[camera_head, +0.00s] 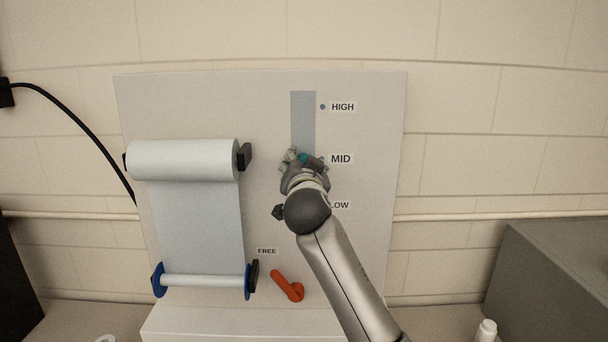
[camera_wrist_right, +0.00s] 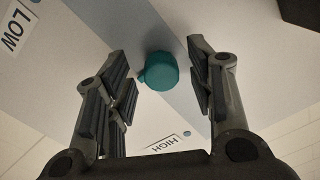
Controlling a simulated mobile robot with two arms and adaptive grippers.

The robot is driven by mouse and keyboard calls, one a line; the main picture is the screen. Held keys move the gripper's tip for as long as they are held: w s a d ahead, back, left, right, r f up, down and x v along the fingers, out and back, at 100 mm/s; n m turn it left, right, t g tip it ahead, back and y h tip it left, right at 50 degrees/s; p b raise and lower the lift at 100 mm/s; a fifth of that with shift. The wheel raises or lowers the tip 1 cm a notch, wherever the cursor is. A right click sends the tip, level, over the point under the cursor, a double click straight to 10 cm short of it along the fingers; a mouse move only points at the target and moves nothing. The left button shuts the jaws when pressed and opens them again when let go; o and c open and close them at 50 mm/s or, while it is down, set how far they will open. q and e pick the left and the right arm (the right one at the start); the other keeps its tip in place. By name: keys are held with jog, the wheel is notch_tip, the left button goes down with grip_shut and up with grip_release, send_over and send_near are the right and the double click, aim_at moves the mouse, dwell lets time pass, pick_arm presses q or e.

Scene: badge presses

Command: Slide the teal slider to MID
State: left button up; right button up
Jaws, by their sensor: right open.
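The teal slider (camera_head: 304,158) is a round knob on the pale blue vertical track (camera_head: 303,117) of the upright panel. In the head view it shows between my right fingers, about level with the MID label (camera_head: 341,159), and is partly hidden by them. In the right wrist view the teal slider (camera_wrist_right: 158,71) lies between the spread fingers of my right gripper (camera_wrist_right: 156,54), with a visible gap on each side. My right gripper (camera_head: 304,161) is open in front of the track. The dot beside MID is mostly hidden. My left gripper is not in view.
The HIGH label (camera_head: 343,107) is above and the LOW label (camera_head: 340,205) below, partly covered by my wrist. A paper roll (camera_head: 185,160) hangs left of the track, its sheet running to a lower roller (camera_head: 203,281). An orange lever (camera_head: 288,286) sits below, near the FREE label (camera_head: 266,251).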

jog(key=s, duration=1.1)
jog(key=shift+s+d, duration=0.15)
jog(key=shift+s, duration=0.1)
